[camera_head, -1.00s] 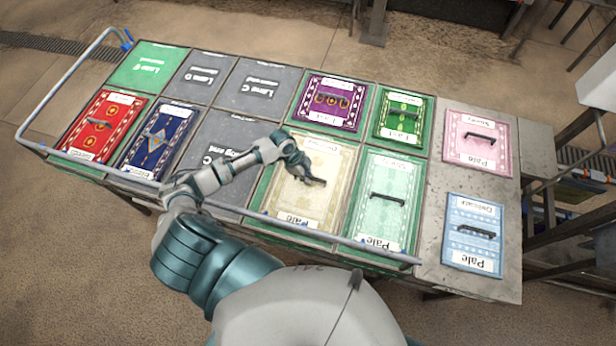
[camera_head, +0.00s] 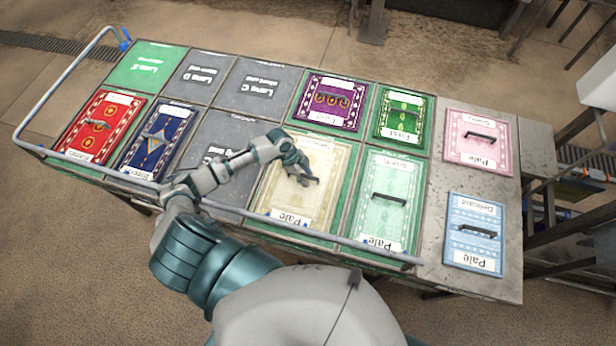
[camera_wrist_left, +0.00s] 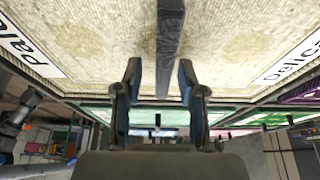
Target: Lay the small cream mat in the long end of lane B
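The cream mat (camera_head: 322,165), labelled Pale, lies flat in a long front cell of the table, right of the grey Lane C cells. It fills the top of the left wrist view (camera_wrist_left: 105,35), with a dark bar handle (camera_wrist_left: 170,40) standing from it. My left gripper (camera_head: 303,178) is over the mat at its handle. In the wrist view its two fingers (camera_wrist_left: 160,82) are apart, one on each side of the handle, with a gap at the left finger. No Lane B label is readable. My right gripper is not in view.
Grey Lane C (camera_head: 262,88) and Lane D (camera_head: 203,76) cells and a green Lane E cell (camera_head: 146,66) are bare. A purple mat (camera_head: 330,102) lies behind the cream one, a mint mat (camera_head: 387,178) to its right. A rail (camera_head: 330,238) runs along the front edge.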

